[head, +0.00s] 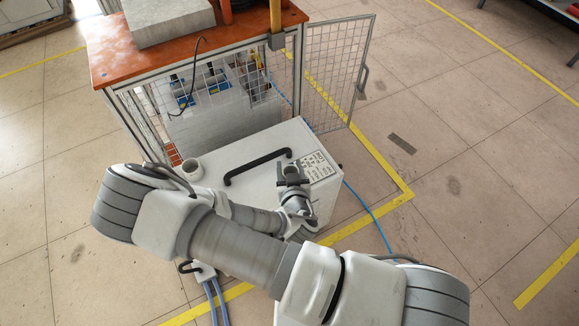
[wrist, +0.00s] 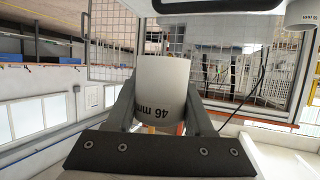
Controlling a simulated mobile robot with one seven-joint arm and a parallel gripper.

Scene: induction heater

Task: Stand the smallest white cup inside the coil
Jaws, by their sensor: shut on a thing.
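My gripper (wrist: 162,98) is shut on a white cup (wrist: 163,80) in the wrist view, with a finger on each side of it. Dark print on the cup appears to read 46 mm. In the head view my gripper (head: 292,174) is above the right part of a white cabinet top, and the held cup is hard to make out there. A second white cup (head: 192,169) stands upright on the left of that cabinet top. Part of a white cup with print (wrist: 301,13) shows at the wrist view's top right corner. I cannot make out the coil in either view.
The white cabinet (head: 258,158) carries a black bar handle (head: 257,166) and a printed label (head: 313,167). Behind it is a mesh enclosure under an orange top (head: 105,55), with its mesh door (head: 335,75) swung open to the right. A blue cable (head: 367,208) runs along the floor.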

